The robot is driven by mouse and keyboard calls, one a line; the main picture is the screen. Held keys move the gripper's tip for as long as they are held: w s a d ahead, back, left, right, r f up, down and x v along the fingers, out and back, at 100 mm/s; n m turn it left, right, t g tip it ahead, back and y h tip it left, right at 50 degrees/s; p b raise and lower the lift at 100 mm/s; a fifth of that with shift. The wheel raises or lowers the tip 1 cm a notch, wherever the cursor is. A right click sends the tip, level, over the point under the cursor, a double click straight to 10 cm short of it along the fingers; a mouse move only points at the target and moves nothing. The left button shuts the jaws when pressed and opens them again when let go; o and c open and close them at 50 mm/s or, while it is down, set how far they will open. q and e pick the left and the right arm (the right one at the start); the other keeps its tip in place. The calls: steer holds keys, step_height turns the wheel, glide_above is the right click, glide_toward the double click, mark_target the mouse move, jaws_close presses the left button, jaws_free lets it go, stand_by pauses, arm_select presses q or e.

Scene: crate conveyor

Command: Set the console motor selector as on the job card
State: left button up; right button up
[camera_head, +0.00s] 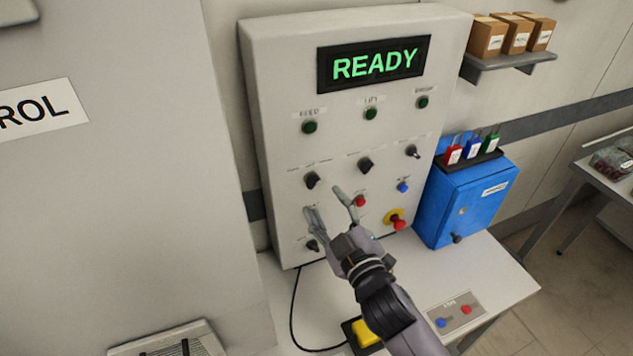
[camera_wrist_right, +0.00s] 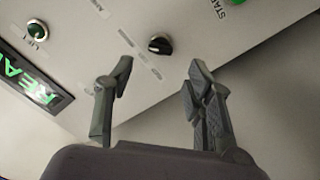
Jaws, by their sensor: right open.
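The console (camera_head: 270,110) is a light grey upright panel with a green READY display (camera_head: 374,63). Dark rotary knobs sit on it: an upper left knob (camera_head: 312,179), a middle knob (camera_head: 365,165), a right knob (camera_head: 412,151) and a lower left knob (camera_head: 312,245). Their labels are too small to read, so I cannot tell which is the motor selector. My right gripper (camera_head: 327,200) is open and empty in front of the panel, just below the upper left knob. In the right wrist view a black knob (camera_wrist_right: 159,45) shows beyond the spread fingers (camera_wrist_right: 158,85), apart from them. No job card is identifiable.
A red button (camera_head: 360,200), blue button (camera_head: 403,187) and red-and-yellow emergency stop (camera_head: 396,219) lie right of the gripper. A blue box (camera_head: 466,200) with coloured tags stands right of the console. A yellow-topped device (camera_head: 365,333) sits below my right arm.

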mark_target(313, 186)
steer(key=p+x, duration=0.1)
steer(key=x, duration=0.5)
steer(key=shift+w, duration=0.1)
jaws_close()
stand_by(0.5)
steer(key=shift+n, duration=0.3)
steer(key=n+p, duration=0.1)
steer(key=n, duration=0.2)
steer(key=shift+n, duration=0.4)
steer(key=n, duration=0.2)
steer(key=n+p, duration=0.1)
steer(key=n, duration=0.2)
steer(key=shift+a+f, duration=0.1)
steer(key=shift+f, duration=0.1)
steer(key=shift+n, duration=0.3)
